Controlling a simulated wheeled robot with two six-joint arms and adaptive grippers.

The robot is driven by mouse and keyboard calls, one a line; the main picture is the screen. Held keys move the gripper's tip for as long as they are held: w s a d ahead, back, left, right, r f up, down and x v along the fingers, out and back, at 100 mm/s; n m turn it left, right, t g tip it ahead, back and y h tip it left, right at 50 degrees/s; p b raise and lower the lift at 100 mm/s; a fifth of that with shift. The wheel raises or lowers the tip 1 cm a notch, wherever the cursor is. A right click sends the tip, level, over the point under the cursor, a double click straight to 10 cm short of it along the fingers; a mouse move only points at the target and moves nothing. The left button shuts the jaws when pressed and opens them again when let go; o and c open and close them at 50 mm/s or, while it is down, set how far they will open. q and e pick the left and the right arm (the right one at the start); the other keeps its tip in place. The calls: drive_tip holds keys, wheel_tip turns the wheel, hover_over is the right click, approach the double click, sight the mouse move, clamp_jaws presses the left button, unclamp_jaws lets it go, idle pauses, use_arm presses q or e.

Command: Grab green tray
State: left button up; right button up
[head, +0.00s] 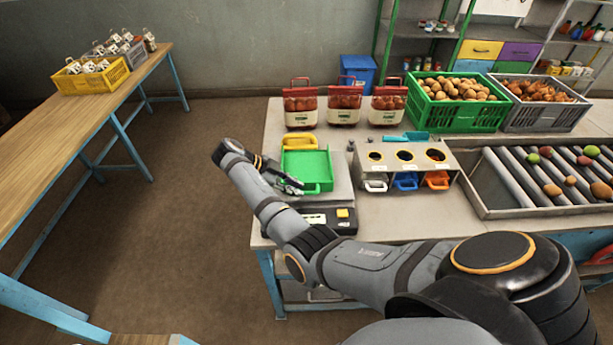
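The green tray (309,163) lies on the flat top of a scale (335,180) at the left end of the grey table. It looks empty, with a green handle at its front edge. My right gripper (291,186) is at the tray's front left corner, overlapping its edge in the picture. I cannot tell whether its fingers touch the tray or how far apart they are. My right forearm hides part of the scale's left side. My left gripper is out of view.
A yellow handled item (298,142) sits just behind the tray. Three red-topped sacks (343,104) stand further back. A holder with three round holes (405,158) is to the right, then a roller bed (510,178). Green (457,118) and grey (548,117) crates stand behind.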

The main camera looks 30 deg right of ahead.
sight(306, 193)
drive_tip(key=shift+w+f, duration=0.15)
drive_tip(key=shift+f, duration=0.05)
drive_tip(key=b+x, duration=0.2)
drive_tip(key=shift+f, duration=0.35)
drive_tip(key=shift+s+d+f+b, duration=0.2)
drive_tip(key=shift+s+d+f, duration=0.1)
drive_tip(key=shift+d, duration=0.1)
drive_tip(key=shift+s+d+f+b, duration=0.15)
drive_tip(key=shift+d+f, duration=0.1)
drive_tip(key=shift+d, duration=0.2)
drive_tip(key=shift+d+f, duration=0.1)
drive_tip(key=shift+d, duration=0.15)
drive_tip(key=shift+a, duration=0.1)
clamp_jaws()
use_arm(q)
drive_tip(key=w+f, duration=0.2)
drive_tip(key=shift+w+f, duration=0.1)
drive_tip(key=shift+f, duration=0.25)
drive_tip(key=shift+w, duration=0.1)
